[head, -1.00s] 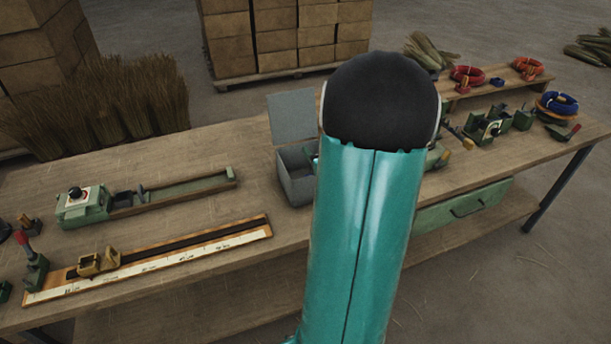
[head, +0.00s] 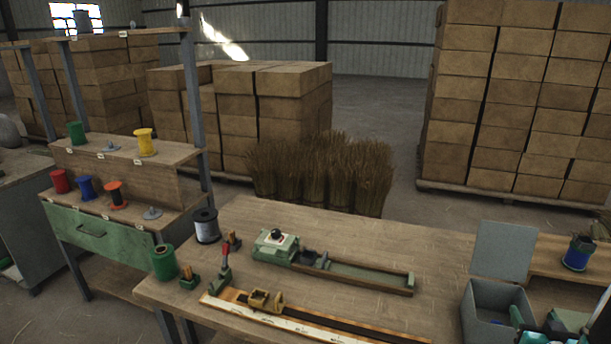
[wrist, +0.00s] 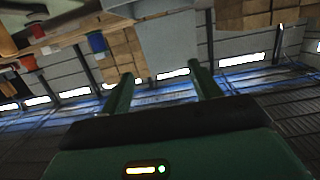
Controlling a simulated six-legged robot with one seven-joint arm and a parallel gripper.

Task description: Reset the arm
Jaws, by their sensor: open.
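In the wrist view my gripper (wrist: 162,84) has its two dark green fingers spread apart with nothing between them. The picture there is tilted and seems upside down, with the shed wall and bright windows low in it. Beyond the fingers is a flat grey panel (wrist: 168,38), perhaps the lid of the grey box. In the head view only teal bits of my arm show at the bottom right, by the open grey box (head: 489,305); the rest of the arm is out of frame.
The workbench (head: 300,225) holds a green winding fixture (head: 277,247), a ruler board (head: 285,325) and a blue spool (head: 578,252). A shelf rack (head: 130,168) with coloured spools stands at left. Straw bundles (head: 320,170) and stacked boxes (head: 270,85) stand behind.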

